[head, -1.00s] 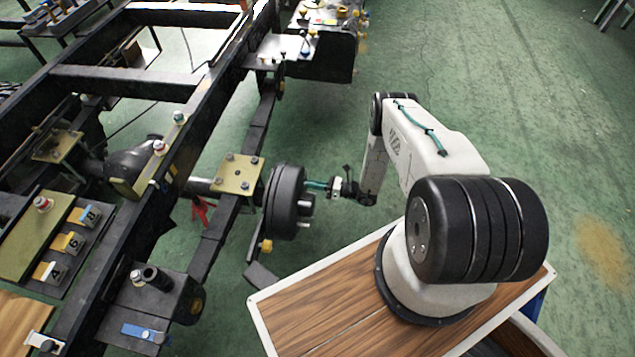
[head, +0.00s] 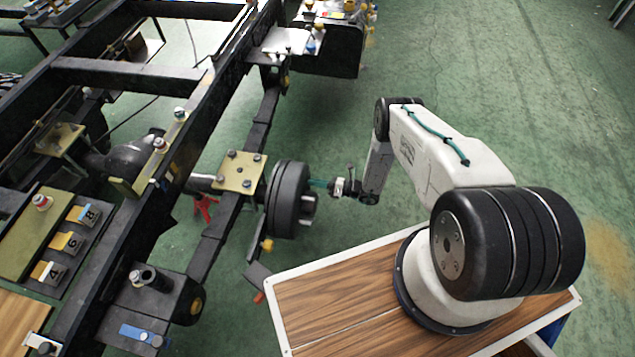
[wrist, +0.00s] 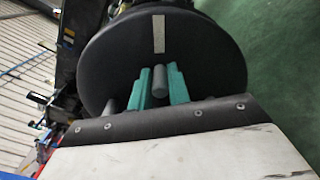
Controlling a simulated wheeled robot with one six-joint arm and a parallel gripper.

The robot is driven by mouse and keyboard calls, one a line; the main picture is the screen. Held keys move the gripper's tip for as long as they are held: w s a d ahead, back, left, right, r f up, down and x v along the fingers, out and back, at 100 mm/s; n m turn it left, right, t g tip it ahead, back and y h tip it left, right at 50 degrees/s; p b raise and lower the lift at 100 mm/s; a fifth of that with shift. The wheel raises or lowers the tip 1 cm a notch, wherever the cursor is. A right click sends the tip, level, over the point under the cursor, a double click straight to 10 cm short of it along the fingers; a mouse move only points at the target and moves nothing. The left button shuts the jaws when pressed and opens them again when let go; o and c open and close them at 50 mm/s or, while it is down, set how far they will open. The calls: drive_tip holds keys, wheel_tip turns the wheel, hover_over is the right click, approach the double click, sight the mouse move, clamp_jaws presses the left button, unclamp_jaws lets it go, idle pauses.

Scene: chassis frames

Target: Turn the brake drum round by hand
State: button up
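The brake drum (head: 283,200) is a dark round drum at the axle end, right of the chassis rail in the head view. Studs stick out of its outer face. In the wrist view the drum (wrist: 105,55) fills the top middle, with a pale strip (wrist: 158,34) on its face near the upper edge. My gripper (head: 317,184) is at the drum's outer face. In the wrist view its green fingers (wrist: 159,82) lie close on both sides of a grey stud (wrist: 159,76) and appear shut on it. The fingertips' contact with the drum face is hard to see.
The chassis frame (head: 130,75) fills the left, with a yellow plate (head: 239,172) on the axle beside the drum. A black block (head: 160,295) and a labelled tray (head: 50,245) stand lower left. Green floor (head: 520,90) is clear at the right.

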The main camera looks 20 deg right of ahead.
drive_tip(key=shift+o, duration=1.4)
drive_tip(key=shift+a, duration=0.1)
drive_tip(key=shift+d, duration=0.2)
drive_tip(key=shift+s+d, duration=0.15)
drive_tip(key=shift+d, duration=0.1)
drive_tip(key=v, duration=0.7)
drive_tip(key=shift+s, duration=0.1)
